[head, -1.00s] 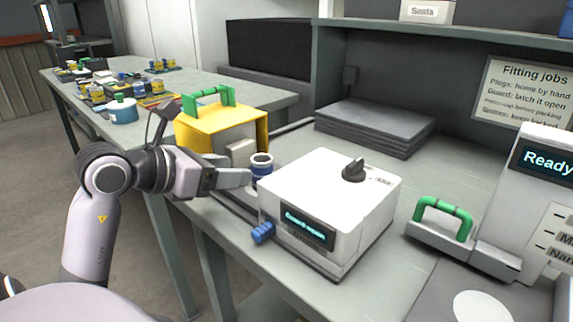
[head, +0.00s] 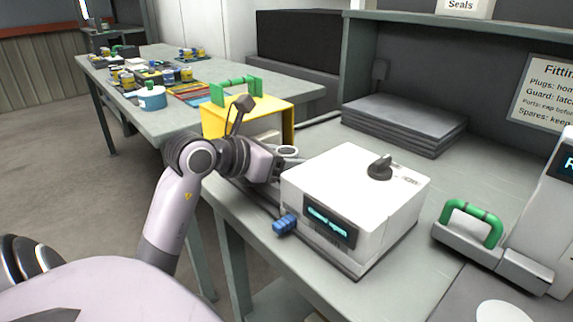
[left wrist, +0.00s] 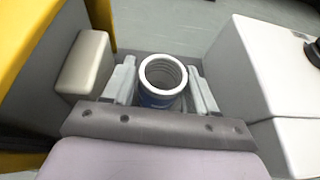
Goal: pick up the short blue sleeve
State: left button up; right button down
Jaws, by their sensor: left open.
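The short blue sleeve (left wrist: 157,101) stands upright, with a pale ring rim and a hollow ribbed bore. In the head view its rim (head: 287,151) shows between the yellow housing and the white box, and its body is mostly hidden by my gripper. My left gripper (left wrist: 163,72) is open, with one finger on each side of the sleeve. A narrow gap seems to show beside each finger in the left wrist view. The gripper also shows in the head view (head: 280,160). My right gripper is in neither view.
The yellow housing (head: 273,115) with a green handle stands close on the left. The white box (head: 350,178) with a dark knob and a blue side plug (head: 284,224) stands close on the right. Grey plates (head: 405,122) lie stacked behind. A table of parts (head: 180,118) is farther back.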

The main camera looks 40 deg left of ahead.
pick_arm(q)
jog(key=c, duration=0.8)
jog(key=shift+c, duration=0.6)
jog(key=shift+r, duration=0.15)
